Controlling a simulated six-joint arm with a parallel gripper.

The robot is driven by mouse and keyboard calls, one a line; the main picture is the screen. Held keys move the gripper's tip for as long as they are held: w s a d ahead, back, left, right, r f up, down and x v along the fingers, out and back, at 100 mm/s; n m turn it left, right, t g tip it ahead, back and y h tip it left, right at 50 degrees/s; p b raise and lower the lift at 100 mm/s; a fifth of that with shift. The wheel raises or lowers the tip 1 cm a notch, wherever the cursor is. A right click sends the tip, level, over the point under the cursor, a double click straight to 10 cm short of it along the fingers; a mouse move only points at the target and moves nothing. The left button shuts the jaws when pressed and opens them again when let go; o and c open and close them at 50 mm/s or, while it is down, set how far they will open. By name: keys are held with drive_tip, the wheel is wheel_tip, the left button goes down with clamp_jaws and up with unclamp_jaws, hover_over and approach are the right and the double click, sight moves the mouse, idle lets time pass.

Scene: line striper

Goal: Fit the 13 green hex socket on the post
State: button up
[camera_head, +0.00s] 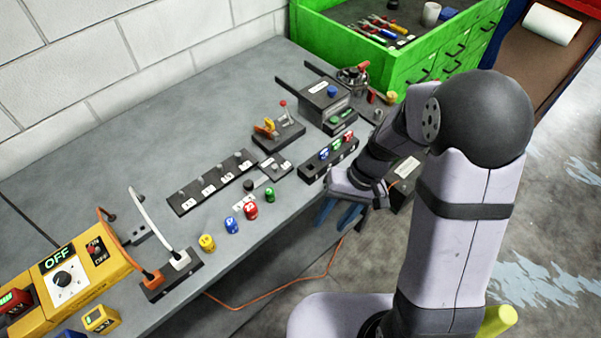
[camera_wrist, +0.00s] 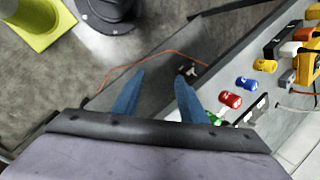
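A small green socket (camera_head: 270,195) stands on the grey bench near its front edge, at the right end of a row of loose sockets. In the wrist view a green piece (camera_wrist: 213,118) shows beside the right finger, partly hidden. A black strip (camera_head: 181,206) with several upright posts and white labels lies behind the row; the labels are too small to read. My gripper (camera_head: 337,214) has blue fingers pointing down, right of the green socket and apart from it, off the bench's front edge. In the wrist view my gripper (camera_wrist: 157,82) is open with nothing between the fingers.
Red (camera_head: 250,211), blue (camera_head: 231,226) and yellow (camera_head: 207,242) sockets stand left of the green one. A black rack (camera_head: 310,171) holding coloured sockets is close behind my gripper. An orange cable (camera_head: 318,278) hangs below the bench edge. A green tool chest (camera_head: 405,66) stands behind.

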sight(270, 195)
drive_tip(key=w+a+r+n+t+y, duration=0.2)
drive_tip(key=w+a+r+n+y, duration=0.2)
drive_tip(key=n, duration=1.3)
drive_tip(key=w+a+r, duration=0.2)
drive_tip(key=w+a, duration=0.2)
drive_tip(key=shift+r, duration=0.25)
drive_tip(key=shift+b+x, duration=1.3)
drive_tip(key=shift+x, duration=2.1)
drive_tip(key=b+x, duration=0.3)
drive_tip(key=b, duration=0.1)
drive_tip(key=shift+w, duration=0.1)
drive_tip(key=shift+a, duration=0.1)
drive_tip(key=shift+b, duration=0.7)
